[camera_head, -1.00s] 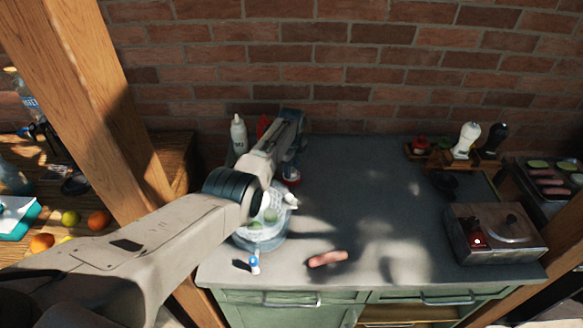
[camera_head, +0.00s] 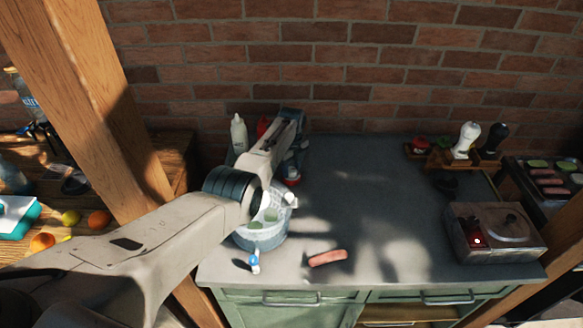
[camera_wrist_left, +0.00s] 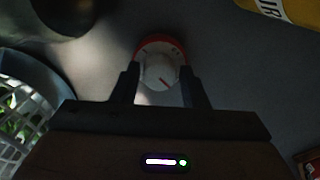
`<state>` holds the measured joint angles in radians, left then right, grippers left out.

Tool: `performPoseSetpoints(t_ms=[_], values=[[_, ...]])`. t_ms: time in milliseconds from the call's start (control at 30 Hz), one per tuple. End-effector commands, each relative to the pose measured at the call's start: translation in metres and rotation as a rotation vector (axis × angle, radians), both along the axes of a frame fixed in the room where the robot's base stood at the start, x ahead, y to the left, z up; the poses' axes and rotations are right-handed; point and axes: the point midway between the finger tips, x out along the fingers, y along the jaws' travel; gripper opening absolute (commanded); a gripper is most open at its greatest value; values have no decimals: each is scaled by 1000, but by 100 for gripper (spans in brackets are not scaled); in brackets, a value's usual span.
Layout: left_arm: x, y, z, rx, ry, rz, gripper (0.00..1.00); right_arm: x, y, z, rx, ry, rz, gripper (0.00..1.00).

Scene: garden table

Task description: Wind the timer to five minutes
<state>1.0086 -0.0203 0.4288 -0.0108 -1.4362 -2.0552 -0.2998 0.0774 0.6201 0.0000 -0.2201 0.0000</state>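The timer (camera_wrist_left: 161,50) has a red rim and a white dial with dark marks, a central knob and a red pointer line. It sits on the dark grey worktop in the left wrist view. In the head view a small red and white part of the timer (camera_head: 291,180) shows below my left gripper (camera_head: 290,160). In the left wrist view my left gripper (camera_wrist_left: 160,76) is open, its two dark fingers on either side of the dial's lower part. I cannot tell whether they touch it. The red line points down and right. My right gripper is not in view.
A colander bowl (camera_head: 262,238) with green pieces stands close beside the timer. A white bottle (camera_head: 239,134) and a red one (camera_head: 263,126) stand behind. A small blue and white item (camera_head: 254,262) and a sausage (camera_head: 328,257) lie in front. The worktop's middle (camera_head: 370,190) is clear.

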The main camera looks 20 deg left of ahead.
Motion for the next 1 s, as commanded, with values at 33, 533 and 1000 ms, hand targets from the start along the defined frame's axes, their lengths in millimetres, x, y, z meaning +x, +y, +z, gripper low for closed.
performPoseSetpoints(t_ms=[33,533,1000], values=[[0,0,0,0,0,0,51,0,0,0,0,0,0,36],[0,0,13,0,-1,1,55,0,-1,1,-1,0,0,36],[1,0,91,0,-2,0,55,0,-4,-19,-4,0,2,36]])
